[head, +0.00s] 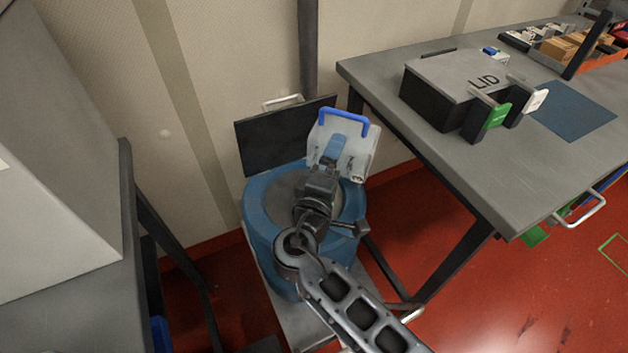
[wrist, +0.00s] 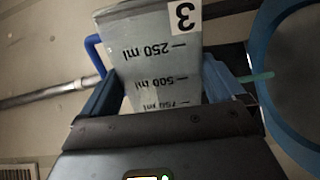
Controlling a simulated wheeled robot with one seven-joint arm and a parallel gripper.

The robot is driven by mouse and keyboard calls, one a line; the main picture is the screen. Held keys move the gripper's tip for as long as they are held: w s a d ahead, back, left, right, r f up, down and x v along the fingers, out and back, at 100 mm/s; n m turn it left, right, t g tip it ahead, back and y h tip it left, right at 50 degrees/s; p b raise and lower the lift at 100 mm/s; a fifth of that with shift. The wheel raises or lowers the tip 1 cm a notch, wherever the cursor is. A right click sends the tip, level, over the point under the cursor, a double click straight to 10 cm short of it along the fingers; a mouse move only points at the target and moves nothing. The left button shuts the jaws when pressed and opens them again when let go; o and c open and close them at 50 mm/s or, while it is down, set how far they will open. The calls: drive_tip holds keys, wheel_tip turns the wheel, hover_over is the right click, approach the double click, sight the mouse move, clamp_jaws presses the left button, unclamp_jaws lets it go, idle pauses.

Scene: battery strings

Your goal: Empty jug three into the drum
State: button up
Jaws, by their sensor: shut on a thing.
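The jug (head: 359,157) is pale grey with a blue handle and is held tilted over the drum in the head view. In the wrist view the jug (wrist: 160,50) shows a "3" and ml marks upside down. My gripper (head: 328,172) is shut on it, with a blue finger on either side in the wrist view (wrist: 170,95). The blue drum (head: 258,222) stands below, its grey top partly hidden by my arm. Its blue rim (wrist: 268,95) is at the right of the wrist view. A thin teal streak runs from beside the jug towards the drum. The liquid level inside the jug is hidden.
A dark panel with a handle (head: 275,138) stands behind the drum. A grey table (head: 440,165) at right bears a box marked LID (head: 450,85), a blue mat (head: 572,110) and trays. A grey bench stands at left.

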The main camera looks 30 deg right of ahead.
drive_tip(key=shift+w+a+r+n+p, duration=0.25)
drive_tip(key=shift+r+n+p, duration=0.15)
drive_tip(key=shift+n+p, duration=0.2)
idle(2.1)
drive_tip(key=p, duration=0.4)
drive_tip(key=shift+r+p, duration=0.3)
drive_tip(key=shift+p, duration=0.05)
drive_tip(key=shift+p, duration=0.3)
